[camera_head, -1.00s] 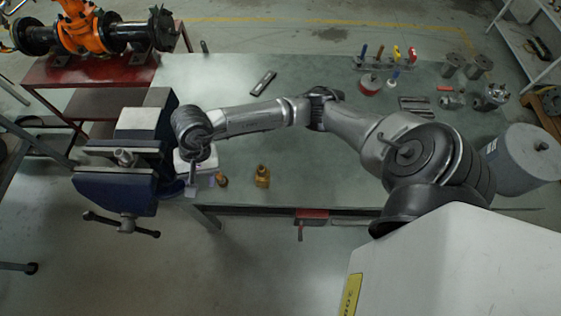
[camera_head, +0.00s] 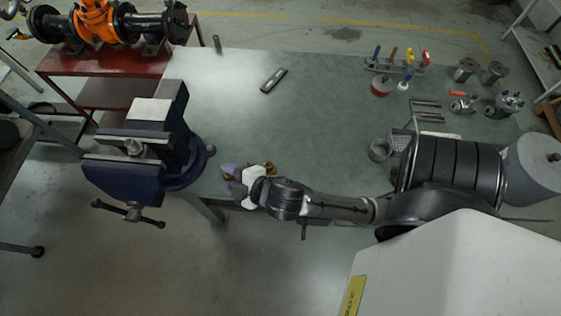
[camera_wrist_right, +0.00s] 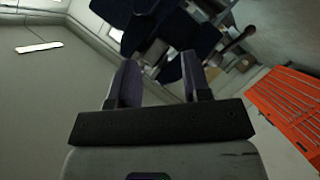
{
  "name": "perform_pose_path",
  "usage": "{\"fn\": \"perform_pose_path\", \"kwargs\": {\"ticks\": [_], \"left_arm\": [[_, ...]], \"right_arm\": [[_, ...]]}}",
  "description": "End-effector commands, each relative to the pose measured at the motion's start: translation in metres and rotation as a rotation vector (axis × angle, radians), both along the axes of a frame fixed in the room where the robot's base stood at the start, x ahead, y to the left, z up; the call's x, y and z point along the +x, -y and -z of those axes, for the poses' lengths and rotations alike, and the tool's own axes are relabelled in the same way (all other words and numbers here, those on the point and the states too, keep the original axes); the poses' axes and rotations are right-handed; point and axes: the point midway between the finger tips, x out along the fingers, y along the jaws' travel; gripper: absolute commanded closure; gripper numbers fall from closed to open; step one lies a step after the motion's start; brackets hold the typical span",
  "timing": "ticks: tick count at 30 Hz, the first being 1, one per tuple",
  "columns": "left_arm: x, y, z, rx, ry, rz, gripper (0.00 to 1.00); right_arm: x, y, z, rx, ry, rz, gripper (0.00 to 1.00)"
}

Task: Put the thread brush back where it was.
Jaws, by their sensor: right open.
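My right gripper (camera_head: 232,182) is over the table's front edge, just right of the vise. In the right wrist view its two fingers (camera_wrist_right: 158,72) stand apart with nothing held between them. I cannot single out the thread brush for sure. Several slim tools with coloured handles stand in a small rack (camera_head: 394,68) at the back right of the table. My left gripper is not in view.
A blue bench vise (camera_head: 130,170) is at the table's left front; it also shows in the wrist view (camera_wrist_right: 200,35). Brass fittings (camera_head: 267,168) are partly hidden behind my right gripper. A flat bar (camera_head: 274,80) lies mid-table.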

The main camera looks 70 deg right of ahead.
Motion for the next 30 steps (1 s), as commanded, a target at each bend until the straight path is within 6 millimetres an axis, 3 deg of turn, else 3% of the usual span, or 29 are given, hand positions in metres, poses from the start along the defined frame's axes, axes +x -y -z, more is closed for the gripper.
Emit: {"fn": "perform_pose_path", "kwargs": {"ticks": [1, 3, 6, 12, 18, 30], "left_arm": [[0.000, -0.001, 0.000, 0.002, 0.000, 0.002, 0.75], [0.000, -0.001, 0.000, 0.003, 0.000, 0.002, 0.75], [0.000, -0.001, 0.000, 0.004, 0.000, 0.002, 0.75], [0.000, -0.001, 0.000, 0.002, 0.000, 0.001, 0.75], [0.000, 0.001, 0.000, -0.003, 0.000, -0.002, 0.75], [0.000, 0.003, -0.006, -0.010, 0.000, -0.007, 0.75]], "right_arm": [[-0.022, 0.004, 0.024, 0.110, -0.135, 0.068, 0.56], [-0.051, 0.005, 0.050, 0.242, -0.307, 0.154, 0.56], [-0.092, 0.002, 0.078, 0.384, -0.518, 0.259, 0.56], [-0.149, -0.007, 0.101, 0.538, -0.787, 0.387, 0.56], [-0.168, -0.011, 0.106, 0.576, -0.872, 0.427, 0.56], [-0.168, -0.011, 0.101, 0.575, -0.872, 0.427, 0.56]]}}
